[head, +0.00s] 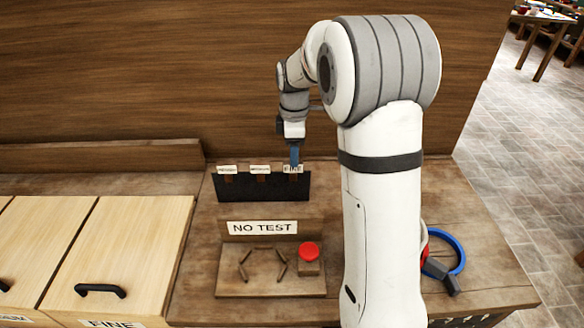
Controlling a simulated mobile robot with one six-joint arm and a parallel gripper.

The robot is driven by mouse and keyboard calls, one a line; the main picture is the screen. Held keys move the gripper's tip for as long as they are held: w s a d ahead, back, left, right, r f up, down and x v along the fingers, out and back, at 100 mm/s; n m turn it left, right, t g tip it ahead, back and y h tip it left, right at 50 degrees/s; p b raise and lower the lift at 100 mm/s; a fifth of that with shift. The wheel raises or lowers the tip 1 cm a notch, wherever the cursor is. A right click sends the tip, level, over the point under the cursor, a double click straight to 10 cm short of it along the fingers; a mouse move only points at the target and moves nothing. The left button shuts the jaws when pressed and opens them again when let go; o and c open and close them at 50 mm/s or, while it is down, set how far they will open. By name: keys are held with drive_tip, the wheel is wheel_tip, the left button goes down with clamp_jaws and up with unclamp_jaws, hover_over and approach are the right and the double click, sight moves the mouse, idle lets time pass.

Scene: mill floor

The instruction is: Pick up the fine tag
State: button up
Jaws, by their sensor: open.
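The fine tag (292,169) is a small pale label reading FINE. It sits at the right end of a dark rack (262,188) on the wooden bench, with two similar pale tags to its left. My gripper (294,163) points down right at the fine tag, and its blue fingers overlap the tag's top edge in the head view. It is open. Whether the fingers are around the tag or in front of it cannot be told from this view.
A NO TEST sign (262,227) stands in front of the rack. A red button (308,251) sits on a wooden board nearer. A blue ring (447,252) lies at right. A light wooden lid (118,250) with a black handle is at left. A wooden wall rises behind.

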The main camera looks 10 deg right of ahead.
sight(294, 171)
wheel_tip(294, 171, down, 7)
drive_tip(key=shift+f+p, duration=0.1)
drive_tip(key=shift+p, duration=0.25)
drive_tip(key=shift+c, duration=0.2)
drive_tip(key=c, duration=1)
